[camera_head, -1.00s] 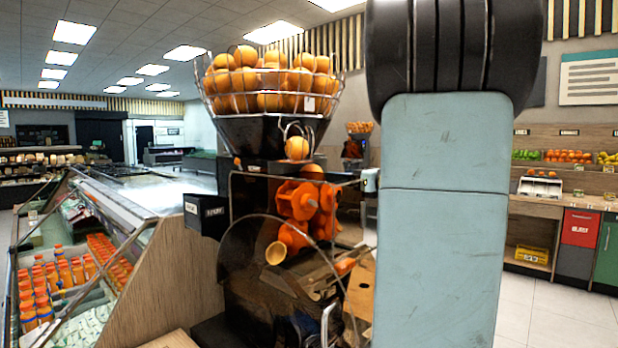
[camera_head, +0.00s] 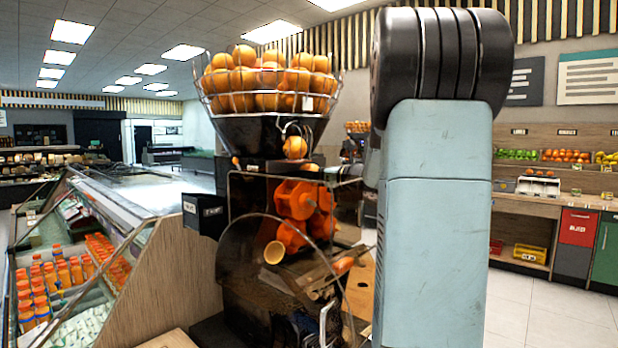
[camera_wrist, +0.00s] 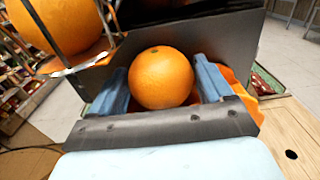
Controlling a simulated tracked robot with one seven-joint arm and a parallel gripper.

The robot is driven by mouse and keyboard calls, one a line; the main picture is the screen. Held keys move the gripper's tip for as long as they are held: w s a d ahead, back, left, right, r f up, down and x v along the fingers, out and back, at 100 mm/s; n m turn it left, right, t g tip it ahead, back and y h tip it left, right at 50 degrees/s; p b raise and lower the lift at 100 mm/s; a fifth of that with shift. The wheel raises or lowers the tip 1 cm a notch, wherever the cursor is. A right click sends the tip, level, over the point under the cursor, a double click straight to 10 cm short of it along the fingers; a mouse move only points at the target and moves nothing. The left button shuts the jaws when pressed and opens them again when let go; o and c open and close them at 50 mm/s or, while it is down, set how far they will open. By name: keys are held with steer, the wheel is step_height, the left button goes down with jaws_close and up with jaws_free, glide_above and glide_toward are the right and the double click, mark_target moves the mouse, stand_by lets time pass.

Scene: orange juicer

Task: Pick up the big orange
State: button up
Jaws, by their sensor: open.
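In the wrist view, a large round orange (camera_wrist: 161,78) sits between the two blue fingers of my gripper (camera_wrist: 160,70). The fingers are apart, one on each side of the orange, with a narrow gap visible at the left. Contact on the right side is hard to tell. A dark panel stands right behind the orange. Another orange (camera_wrist: 62,22) sits behind metal wires at the upper left; the head view shows an orange (camera_head: 295,147) in the wire guide of the juicer (camera_head: 290,215). In the head view my arm hides most of my gripper.
A wire basket (camera_head: 272,100) full of oranges tops the juicer. A refrigerated case (camera_head: 85,255) with juice bottles stands at the left. Produce shelves (camera_head: 560,178) line the right wall. A wooden surface (camera_wrist: 290,140) lies at the lower right in the wrist view.

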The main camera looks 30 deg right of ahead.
steer(key=shift+c, duration=0.4)
steer(key=c, duration=0.7)
steer(key=shift+r, duration=0.1)
